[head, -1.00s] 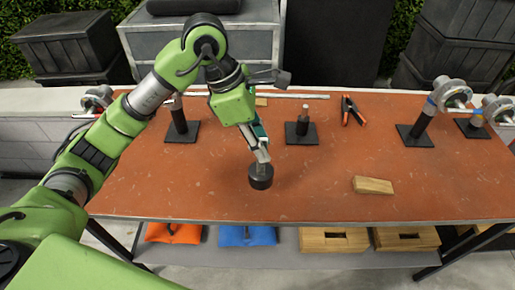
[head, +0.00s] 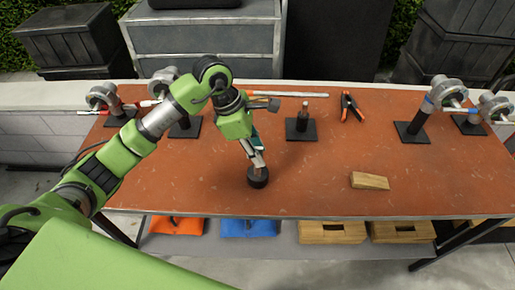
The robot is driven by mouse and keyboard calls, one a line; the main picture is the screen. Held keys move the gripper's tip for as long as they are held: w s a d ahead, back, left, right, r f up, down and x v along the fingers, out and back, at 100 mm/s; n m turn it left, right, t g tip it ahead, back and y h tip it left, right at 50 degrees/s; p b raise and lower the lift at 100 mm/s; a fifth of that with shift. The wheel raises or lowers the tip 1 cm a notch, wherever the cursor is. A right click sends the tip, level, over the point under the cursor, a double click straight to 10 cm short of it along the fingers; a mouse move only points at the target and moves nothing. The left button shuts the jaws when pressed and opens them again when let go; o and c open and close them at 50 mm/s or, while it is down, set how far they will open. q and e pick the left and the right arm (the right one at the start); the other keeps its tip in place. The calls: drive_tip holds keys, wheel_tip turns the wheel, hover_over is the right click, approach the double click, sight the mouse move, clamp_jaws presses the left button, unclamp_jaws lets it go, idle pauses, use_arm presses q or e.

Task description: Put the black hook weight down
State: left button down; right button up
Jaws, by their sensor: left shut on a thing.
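The black hook weight (head: 258,178) is a short dark cylinder in the head view, near the front middle of the red-brown table (head: 310,180). My left gripper (head: 257,163) is above it, pointing down, and is shut on its upper part. The fingers hide most of the hook. The weight is upright and very low over the tabletop; I cannot tell whether its base touches the table. My right gripper is not in view.
A wooden block (head: 369,181) lies to the right. A black stand with a short post (head: 301,126) and an orange-black clamp (head: 350,107) are farther back. Stands with grey discs (head: 447,90) are at the right. The table's front middle is mostly clear.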

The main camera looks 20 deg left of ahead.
use_arm(q)
drive_tip(key=shift+f, duration=0.1)
drive_tip(key=c, duration=1.6)
unclamp_jaws()
drive_tip(key=shift+a+r, duration=0.1)
drive_tip(key=shift+r, duration=0.15)
drive_tip(key=shift+b+v, duration=1.8)
drive_tip(key=shift+v, duration=4.05)
